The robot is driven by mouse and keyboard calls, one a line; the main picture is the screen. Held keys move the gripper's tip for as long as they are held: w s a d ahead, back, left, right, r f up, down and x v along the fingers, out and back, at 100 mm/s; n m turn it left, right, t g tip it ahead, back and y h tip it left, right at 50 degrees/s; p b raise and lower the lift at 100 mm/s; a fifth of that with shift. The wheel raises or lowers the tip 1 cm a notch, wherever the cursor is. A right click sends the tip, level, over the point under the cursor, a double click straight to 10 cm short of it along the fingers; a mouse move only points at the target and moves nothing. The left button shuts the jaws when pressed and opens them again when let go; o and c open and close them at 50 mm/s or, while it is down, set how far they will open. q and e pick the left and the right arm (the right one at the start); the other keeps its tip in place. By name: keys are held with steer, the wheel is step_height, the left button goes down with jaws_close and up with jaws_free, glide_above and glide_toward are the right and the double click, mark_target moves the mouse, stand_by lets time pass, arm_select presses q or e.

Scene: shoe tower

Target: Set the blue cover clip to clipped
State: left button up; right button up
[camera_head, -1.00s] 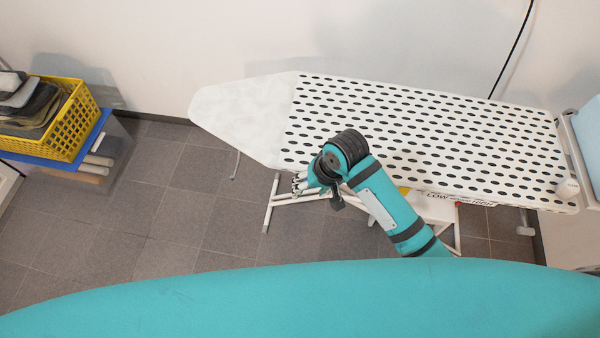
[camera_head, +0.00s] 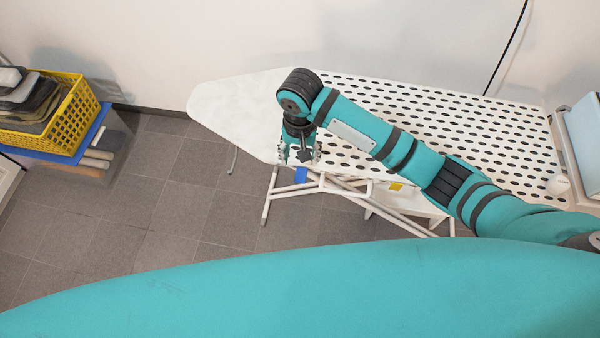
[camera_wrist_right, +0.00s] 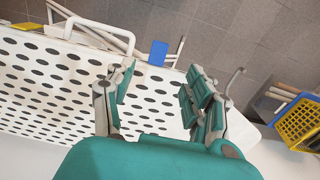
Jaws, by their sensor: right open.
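The blue clip (camera_head: 301,174) is a small flat blue piece at the near edge of the ironing board, by the white leg frame. It also shows in the right wrist view (camera_wrist_right: 158,53), at the board's edge beyond and between my fingertips. My right gripper (camera_head: 300,157) points down over the board's near edge, just above the blue clip in the head view. In the right wrist view the gripper (camera_wrist_right: 160,78) is open and empty, with a gap to the clip. Whether the clip is clipped is too small to tell. My left gripper is out of view.
The ironing board (camera_head: 235,108) has a white end and a black-dotted cover. A yellow basket (camera_head: 68,122) of dark items stands on a blue-topped stand at the left. A yellow tag (camera_head: 396,187) hangs under the board. The grey tile floor (camera_head: 180,210) is clear.

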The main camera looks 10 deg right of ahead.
mark_target(300, 179)
step_height(300, 179, down, 11)
steer(key=shift+f, duration=0.2)
steer(key=shift+c, duration=0.4)
